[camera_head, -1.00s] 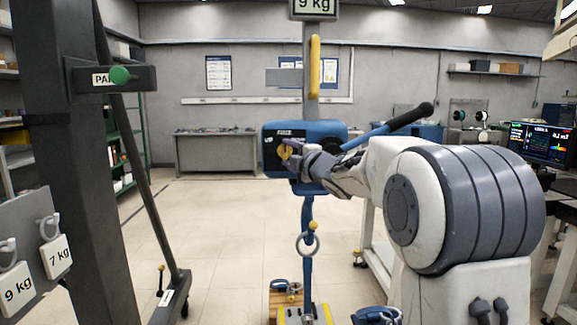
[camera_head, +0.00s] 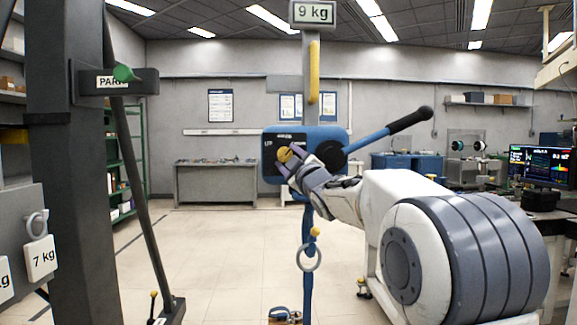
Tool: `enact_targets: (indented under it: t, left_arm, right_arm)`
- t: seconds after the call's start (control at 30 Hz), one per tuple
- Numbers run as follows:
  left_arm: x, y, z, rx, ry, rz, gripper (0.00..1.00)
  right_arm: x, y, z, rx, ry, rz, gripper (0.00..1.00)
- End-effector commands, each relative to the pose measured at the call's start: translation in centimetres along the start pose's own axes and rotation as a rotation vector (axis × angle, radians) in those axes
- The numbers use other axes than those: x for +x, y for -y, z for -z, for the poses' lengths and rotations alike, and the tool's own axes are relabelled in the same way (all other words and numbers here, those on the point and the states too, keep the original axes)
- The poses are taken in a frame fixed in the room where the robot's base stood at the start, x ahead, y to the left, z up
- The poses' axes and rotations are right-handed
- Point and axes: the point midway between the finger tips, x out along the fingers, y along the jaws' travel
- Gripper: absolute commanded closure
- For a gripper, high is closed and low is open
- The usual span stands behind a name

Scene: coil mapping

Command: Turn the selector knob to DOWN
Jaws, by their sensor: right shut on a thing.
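The yellow selector knob (camera_head: 284,154) sits on the dark face plate at the left of a blue winch box (camera_head: 330,134). A label that looks like "UP" shows to the left of the knob; the rest of the plate's lettering is too small to read. My right gripper (camera_head: 287,162) reaches in from the right and is shut on the knob, its purple-grey fingers on either side of it. The fingers and wrist hide part of the plate and the knob's lower side. My left gripper is not in view.
A blue crank lever (camera_head: 385,132) with a black grip rises to the right from the box. A grey post with a "9 kg" sign (camera_head: 312,13) stands above. A ring (camera_head: 309,258) hangs below. A dark column (camera_head: 65,180) with a green knob (camera_head: 125,73) stands left.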

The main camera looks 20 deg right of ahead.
Motion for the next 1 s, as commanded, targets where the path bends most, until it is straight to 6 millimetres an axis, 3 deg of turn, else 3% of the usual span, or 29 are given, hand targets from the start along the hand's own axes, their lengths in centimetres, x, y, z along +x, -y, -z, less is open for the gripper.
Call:
enact_targets:
  t: [0.47, 0.5, 0.57, 0.87, 1.0]
  left_arm:
    - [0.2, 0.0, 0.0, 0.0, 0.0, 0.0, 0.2]
    - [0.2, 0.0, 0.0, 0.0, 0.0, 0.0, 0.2]
    - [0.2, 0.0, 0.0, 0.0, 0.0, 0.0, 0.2]
    - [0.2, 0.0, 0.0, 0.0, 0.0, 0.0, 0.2]
    - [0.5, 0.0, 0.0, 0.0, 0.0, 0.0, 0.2]
  right_arm:
    - [0.0, 0.2, -0.1, 0.016, 0.002, -0.001, 0.98]
    - [0.0, 0.2, -0.1, 0.016, 0.002, -0.001, 0.35]
    - [0.0, 0.2, -0.1, 0.016, 0.002, -0.001, 0.12]
    - [0.0, 0.1, 0.0, 0.013, 0.001, -0.004, 0.12]
    - [-1.0, 0.1, -0.1, 0.013, 0.002, -0.004, 0.12]
